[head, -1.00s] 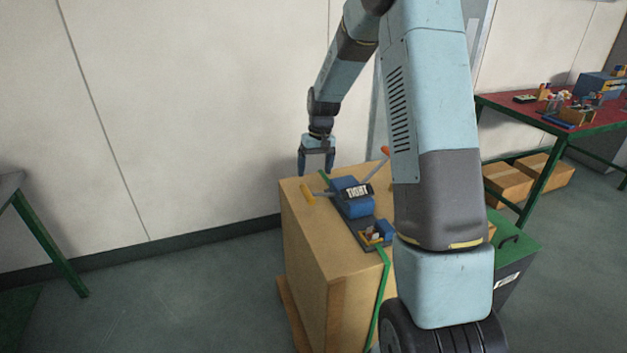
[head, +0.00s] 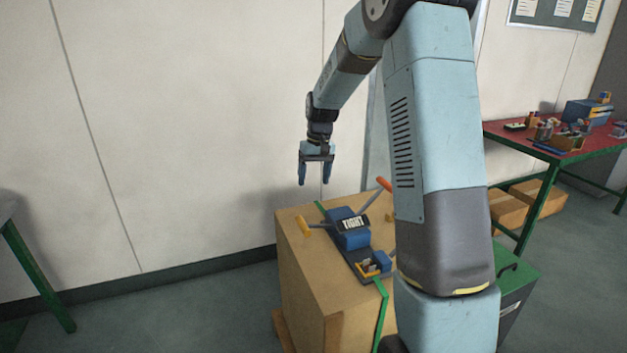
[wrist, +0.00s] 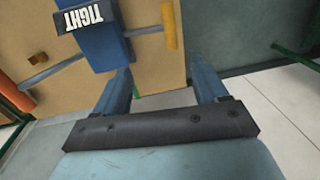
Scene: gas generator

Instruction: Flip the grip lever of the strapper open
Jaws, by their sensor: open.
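The blue strapper (head: 352,232), labelled TIGHT, sits on top of a tall cardboard box (head: 300,270). It also shows at the upper left of the wrist view (wrist: 98,45). One lever with a yellow handle (head: 303,226) sticks out to its left; this handle also shows in the wrist view (wrist: 169,27). Another lever with an orange-red handle (head: 383,184) rises to its back right. I cannot tell by name which is the grip lever. My gripper (head: 315,183) is open and empty, pointing down above the back left of the box, apart from both levers.
A green strap (head: 381,315) runs over the box and down its front. A wall (head: 190,120) stands close behind. A green bin (head: 515,280) is at the right, with a red-topped table (head: 555,150) beyond. Open floor lies left of the box.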

